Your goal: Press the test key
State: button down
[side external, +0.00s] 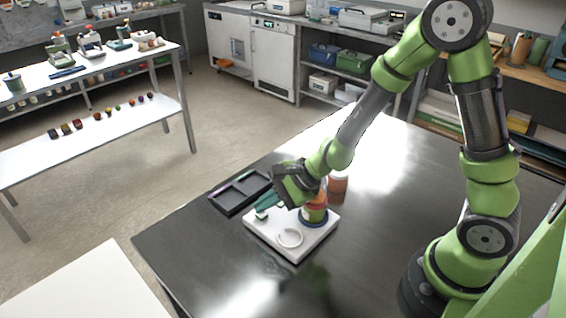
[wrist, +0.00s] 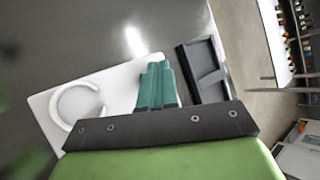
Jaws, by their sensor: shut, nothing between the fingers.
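A white station plate (side external: 270,240) lies on the dark table and carries a raised white ring (side external: 290,238). The ring also shows at left in the wrist view (wrist: 60,118). My gripper (side external: 259,206) is shut and empty, its teal fingers together and tilted down over the plate's far left corner. In the wrist view the shut fingers (wrist: 157,66) cover part of the plate near its edge. A small green piece (side external: 261,215) shows just below the fingertips. I cannot tell if it is the test key, or if the fingers touch it.
A black divided tray (side external: 229,207) lies beside the plate and also shows in the wrist view (wrist: 184,62). A banded yellow, red and blue stack (side external: 314,216) stands on the plate, partly behind my wrist. An orange-brown jar (side external: 339,184) stands behind. The table's front is clear.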

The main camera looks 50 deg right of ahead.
aim_at(268, 219)
jog(key=shift+s+d+f, duration=0.15)
jog(key=shift+d+f, duration=0.05)
jog(key=shift+f, duration=0.65)
dwell(0.8)
jog(key=shift+r, duration=0.15)
jog(key=shift+s+r, duration=0.15)
jog(key=shift+r, duration=0.65)
jog(key=shift+r, duration=2.6)
jog(key=shift+a, duration=0.1)
